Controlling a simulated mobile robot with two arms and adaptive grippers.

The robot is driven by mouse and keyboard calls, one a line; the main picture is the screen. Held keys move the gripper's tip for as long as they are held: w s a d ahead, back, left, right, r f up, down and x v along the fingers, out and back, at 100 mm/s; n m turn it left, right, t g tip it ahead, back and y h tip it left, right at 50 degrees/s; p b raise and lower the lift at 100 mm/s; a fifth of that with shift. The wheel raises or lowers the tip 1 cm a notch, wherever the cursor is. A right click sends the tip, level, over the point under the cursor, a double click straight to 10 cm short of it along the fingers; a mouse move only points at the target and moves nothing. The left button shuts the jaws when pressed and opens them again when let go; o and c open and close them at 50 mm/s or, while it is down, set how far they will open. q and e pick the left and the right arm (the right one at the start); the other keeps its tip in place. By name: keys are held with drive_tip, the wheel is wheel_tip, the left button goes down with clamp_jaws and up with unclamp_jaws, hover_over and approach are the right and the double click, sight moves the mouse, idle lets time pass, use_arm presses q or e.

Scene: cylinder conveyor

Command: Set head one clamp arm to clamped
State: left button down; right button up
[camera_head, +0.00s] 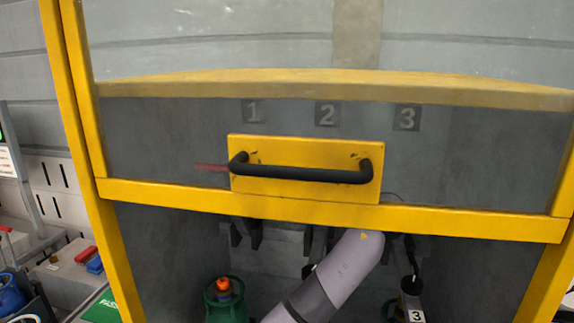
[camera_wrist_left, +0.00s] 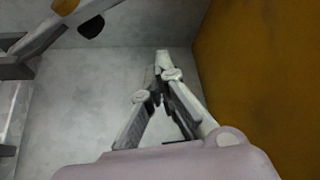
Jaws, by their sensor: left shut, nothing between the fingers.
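Plates numbered 1 (camera_head: 253,111), 2 (camera_head: 327,114) and 3 (camera_head: 407,118) show behind the clear pane. A faint red bar (camera_head: 211,167) below plate 1 shows left of the black handle; I cannot tell whether it is the head one clamp arm. Dark head parts (camera_head: 246,236) hang below the yellow crossbar under plate 1. My left arm rises from the bottom and passes behind the crossbar, so its gripper is hidden in the head view. In the left wrist view my left gripper (camera_wrist_left: 163,66) is shut and empty. My right gripper is not in view.
The yellow door frame (camera_head: 480,222) with its black handle (camera_head: 300,173) stands in front. A green cylinder (camera_head: 224,298) with an orange top stands at lower left. A label 3 (camera_head: 416,315) sits at lower right. In the wrist view, a yellow panel (camera_wrist_left: 255,75) is at right and a grey bar (camera_wrist_left: 45,38) at upper left.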

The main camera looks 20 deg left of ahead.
use_arm(q)
drive_tip(key=s+a+p, duration=0.2)
drive_tip(key=a+p, duration=0.2)
drive_tip(key=a, duration=0.2)
drive_tip(key=shift+a+f+p, duration=0.15)
drive_tip(key=shift+a+p, duration=0.1)
drive_tip(key=shift+p, duration=0.1)
